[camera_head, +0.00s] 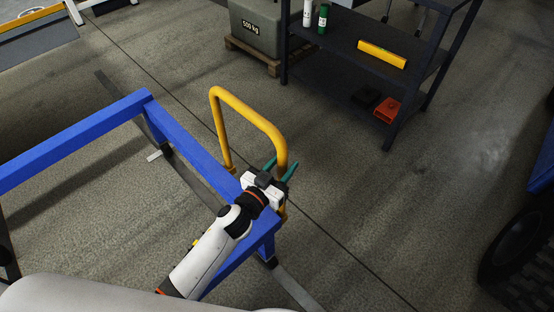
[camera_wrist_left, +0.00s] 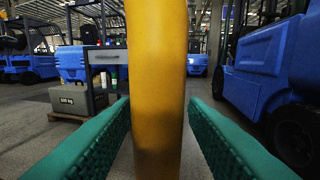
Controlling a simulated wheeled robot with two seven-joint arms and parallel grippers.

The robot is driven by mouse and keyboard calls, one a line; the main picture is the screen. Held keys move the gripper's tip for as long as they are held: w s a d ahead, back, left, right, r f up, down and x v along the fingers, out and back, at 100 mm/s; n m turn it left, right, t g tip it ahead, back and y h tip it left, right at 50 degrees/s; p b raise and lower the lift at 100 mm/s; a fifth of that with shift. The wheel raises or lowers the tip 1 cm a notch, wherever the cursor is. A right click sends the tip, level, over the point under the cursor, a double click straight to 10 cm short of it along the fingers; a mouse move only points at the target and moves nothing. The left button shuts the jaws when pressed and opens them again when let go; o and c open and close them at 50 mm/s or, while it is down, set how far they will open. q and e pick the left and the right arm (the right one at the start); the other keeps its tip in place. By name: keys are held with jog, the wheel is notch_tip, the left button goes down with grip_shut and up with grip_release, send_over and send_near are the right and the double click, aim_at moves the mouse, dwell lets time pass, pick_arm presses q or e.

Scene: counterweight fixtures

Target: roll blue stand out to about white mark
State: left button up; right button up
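The blue stand (camera_head: 192,150) is a frame of blue beams with a yellow upright handle (camera_head: 247,108) on its right side. A short white mark (camera_head: 154,156) lies on the floor beside a dark strip, near a leg of the stand. My left gripper (camera_head: 281,167) is at the near post of the handle, with one teal finger on each side. In the left wrist view the yellow post (camera_wrist_left: 158,90) stands between the spread fingers, which do not look closed on it. My right gripper is in neither view.
A dark shelf cart (camera_head: 350,45) holds a yellow level and bottles. A grey 500 kg weight (camera_head: 257,25) sits on a pallet behind it. A blue vehicle with a black tyre (camera_head: 517,240) is at right. The floor between handle and cart is clear.

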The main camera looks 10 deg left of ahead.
pick_arm(q)
jog(key=shift+o, duration=0.4)
jog(key=shift+r, duration=0.1)
jog(key=shift+w+a, duration=0.1)
jog(key=shift+a, duration=0.1)
jog(key=shift+w+a, duration=0.1)
jog(key=shift+w, duration=0.05)
